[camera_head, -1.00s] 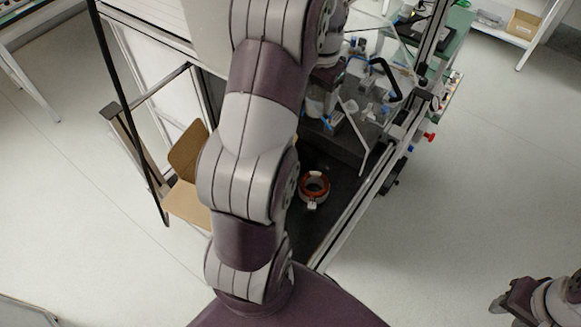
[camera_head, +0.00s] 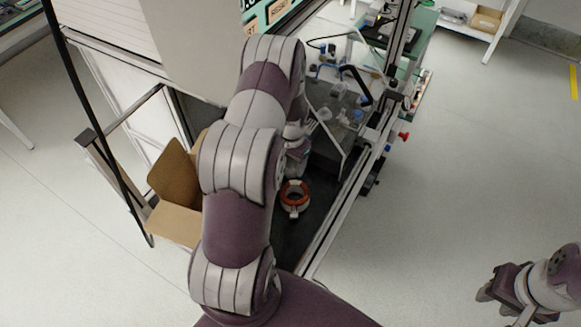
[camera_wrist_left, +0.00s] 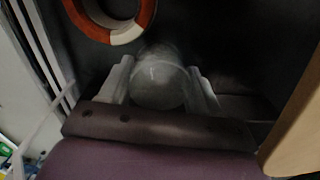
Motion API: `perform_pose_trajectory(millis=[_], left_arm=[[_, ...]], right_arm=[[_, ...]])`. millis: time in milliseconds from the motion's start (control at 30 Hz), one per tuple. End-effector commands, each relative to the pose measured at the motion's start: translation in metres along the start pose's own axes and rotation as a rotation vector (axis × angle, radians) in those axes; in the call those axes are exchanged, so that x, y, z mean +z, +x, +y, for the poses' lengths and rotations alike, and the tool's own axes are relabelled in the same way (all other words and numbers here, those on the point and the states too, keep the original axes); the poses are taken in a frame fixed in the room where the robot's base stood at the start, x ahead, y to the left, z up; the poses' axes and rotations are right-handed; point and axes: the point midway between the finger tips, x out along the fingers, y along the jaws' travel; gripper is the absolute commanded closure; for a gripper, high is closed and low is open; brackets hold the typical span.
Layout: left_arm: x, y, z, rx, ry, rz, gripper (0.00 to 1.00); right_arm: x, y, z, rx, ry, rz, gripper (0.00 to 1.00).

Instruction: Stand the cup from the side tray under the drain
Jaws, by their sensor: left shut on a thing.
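A clear, rounded cup (camera_wrist_left: 160,82) sits between the two pale fingers of my left gripper (camera_wrist_left: 160,88) in the left wrist view. The gripper is shut on it, above a dark surface. In the head view my left gripper (camera_head: 296,146) is partly hidden by my arm, near an orange and white ring (camera_head: 295,197). The ring also shows beyond the cup in the wrist view (camera_wrist_left: 128,36). My right gripper (camera_head: 503,287) hangs over the floor at the lower right; its jaw opening is unclear. I cannot make out the drain or the side tray.
A dark raised block with clear parts (camera_head: 340,118) stands behind the ring. A metal rail (camera_head: 345,204) runs along the bench's right edge. An open tan box (camera_head: 178,222) stands left of my arm. Dark bench surface around the ring is free.

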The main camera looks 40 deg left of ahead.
Motion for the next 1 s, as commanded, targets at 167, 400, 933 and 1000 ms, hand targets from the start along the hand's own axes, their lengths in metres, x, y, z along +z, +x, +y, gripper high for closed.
perform_pose_trajectory(millis=[167, 400, 933, 1000], left_arm=[[0.002, 0.029, 0.002, 0.002, 0.0, -0.005, 0.71], [0.001, 0.034, 0.002, 0.001, 0.0, -0.002, 0.71], [0.001, 0.032, 0.001, 0.001, 0.0, -0.003, 0.25], [0.0, 0.028, 0.001, 0.0, 0.0, -0.001, 0.25]], right_arm=[[-0.001, -0.007, 0.0, 0.0, 0.0, 0.0, 0.62], [-0.001, -0.006, 0.0, 0.0, 0.0, 0.0, 0.62], [-0.001, -0.007, 0.0, 0.0, 0.0, 0.0, 0.62], [-0.001, -0.004, 0.0, 0.0, 0.0, 0.0, 0.62]])
